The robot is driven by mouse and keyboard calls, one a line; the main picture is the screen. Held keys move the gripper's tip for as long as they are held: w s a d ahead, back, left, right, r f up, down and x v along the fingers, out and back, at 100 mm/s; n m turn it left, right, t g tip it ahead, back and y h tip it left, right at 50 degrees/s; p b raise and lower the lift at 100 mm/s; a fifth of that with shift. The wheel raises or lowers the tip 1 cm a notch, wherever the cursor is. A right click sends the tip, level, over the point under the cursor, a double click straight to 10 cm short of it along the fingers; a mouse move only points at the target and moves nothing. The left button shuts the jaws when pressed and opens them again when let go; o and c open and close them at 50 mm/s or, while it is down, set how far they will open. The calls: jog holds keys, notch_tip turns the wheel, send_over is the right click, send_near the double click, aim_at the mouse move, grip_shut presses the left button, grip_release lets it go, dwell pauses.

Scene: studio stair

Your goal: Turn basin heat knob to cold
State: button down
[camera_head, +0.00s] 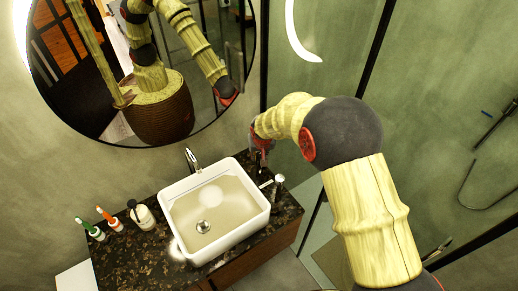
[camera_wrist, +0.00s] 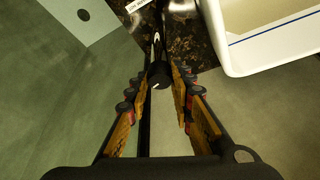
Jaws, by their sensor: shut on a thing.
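The white square basin (camera_head: 214,210) sits on a dark speckled stone counter, and its rim also shows at the top right of the wrist view (camera_wrist: 236,50). A small black round knob (camera_wrist: 158,74) with a white mark on its face is between my fingers in the wrist view. My gripper (camera_wrist: 160,82) is shut on this knob, with a finger on each side. In the head view my gripper (camera_head: 261,152) is at the basin's back right, and the knob is hard to make out there. I cannot tell which setting the mark points to.
A chrome tap (camera_head: 192,159) stands behind the basin. A round mirror (camera_head: 140,60) hangs above. Glass panels with dark frames stand at the right.

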jog(key=shift+d+r+n+y+p, duration=0.1)
jog(key=shift+n+y+p, duration=0.25)
jog(key=shift+n, duration=0.45)
jog(key=shift+w+n+y, duration=0.1)
jog(key=shift+n+y, duration=0.15)
jog(key=shift+n, duration=0.45)
jog(key=n+b, duration=0.2)
jog(key=b, duration=0.1)
jog(key=shift+f+g+y, duration=0.3)
jog(key=shift+f+y, duration=0.05)
jog(key=shift+y, duration=0.05)
jog(key=n+b, duration=0.2)
jog(key=b, duration=0.2)
jog(key=shift+w+d+n+g+y, duration=0.1)
jog(key=shift+n+g+y, duration=0.2)
jog(key=shift+n+y, duration=0.1)
jog(key=n+g+b, duration=0.1)
jog(key=n+b, duration=0.2)
jog(key=shift+r+y, duration=0.1)
jog(key=shift+y, duration=0.3)
jog(key=shift+r+n+g+b, duration=0.1)
jog(key=shift+n+g+b, duration=0.45)
jog(key=shift+n, duration=1.15)
jog(key=c, duration=1.5)
grip_release()
jog(key=shift+c, duration=0.2)
